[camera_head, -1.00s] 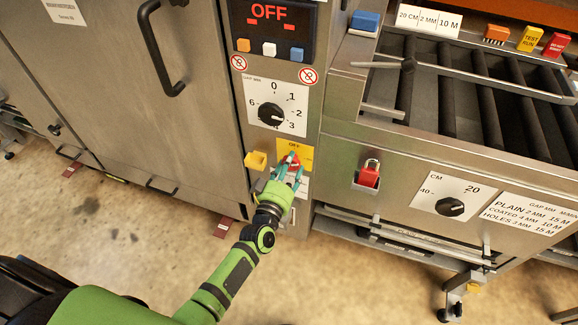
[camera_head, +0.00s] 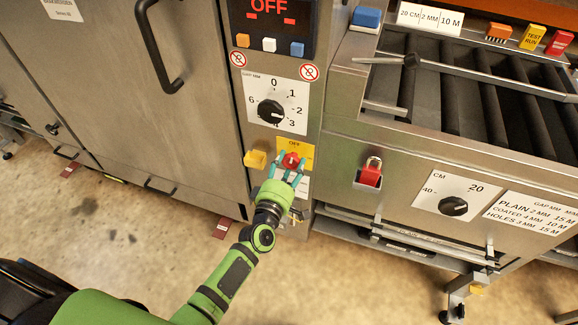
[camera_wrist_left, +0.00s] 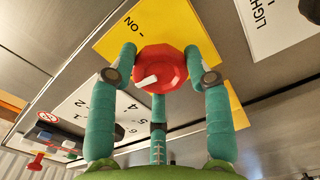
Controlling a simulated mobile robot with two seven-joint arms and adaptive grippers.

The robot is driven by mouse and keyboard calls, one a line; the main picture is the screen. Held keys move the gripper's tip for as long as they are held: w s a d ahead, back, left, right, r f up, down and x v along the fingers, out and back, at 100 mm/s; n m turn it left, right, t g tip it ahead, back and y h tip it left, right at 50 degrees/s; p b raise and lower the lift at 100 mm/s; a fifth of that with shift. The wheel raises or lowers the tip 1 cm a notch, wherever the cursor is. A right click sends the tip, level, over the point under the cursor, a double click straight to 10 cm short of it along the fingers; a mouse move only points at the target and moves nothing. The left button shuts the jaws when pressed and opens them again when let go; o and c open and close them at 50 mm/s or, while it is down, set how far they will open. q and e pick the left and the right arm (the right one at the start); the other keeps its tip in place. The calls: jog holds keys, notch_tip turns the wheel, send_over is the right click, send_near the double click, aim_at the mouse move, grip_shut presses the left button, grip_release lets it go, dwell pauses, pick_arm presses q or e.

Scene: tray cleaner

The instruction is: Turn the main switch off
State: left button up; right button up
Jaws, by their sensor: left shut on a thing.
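The main switch is a red knob (camera_head: 291,160) on a yellow plate (camera_head: 308,150) low on the machine's front panel. "OFF" shows at the plate's top in the head view. In the left wrist view the red knob (camera_wrist_left: 160,68) has a white mark, and "ON" is printed on the yellow plate (camera_wrist_left: 118,38). My left gripper (camera_head: 289,167) has its teal fingers around the knob, and it is shut on it. The display (camera_head: 270,22) above reads "OFF" in red. My right gripper is not in view.
A gap dial (camera_head: 271,110) sits above the switch, and a yellow box (camera_head: 255,159) juts out just left of it. A red padlock (camera_head: 370,173) hangs at the right. The roller conveyor (camera_head: 475,95) is at the upper right. Open floor lies below.

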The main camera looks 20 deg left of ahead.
pick_arm(q)
jog(key=shift+s+d+f+n, duration=0.1)
jog(key=shift+d+f+n, duration=0.2)
jog(key=shift+n, duration=0.6)
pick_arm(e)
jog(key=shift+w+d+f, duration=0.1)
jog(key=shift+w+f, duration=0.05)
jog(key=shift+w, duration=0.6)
pick_arm(q)
jog(key=shift+r, duration=0.1)
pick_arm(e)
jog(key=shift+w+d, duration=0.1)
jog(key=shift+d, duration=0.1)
pick_arm(q)
jog(key=o, duration=1.1)
jog(key=shift+o, duration=0.2)
jog(key=shift+r, duration=0.1)
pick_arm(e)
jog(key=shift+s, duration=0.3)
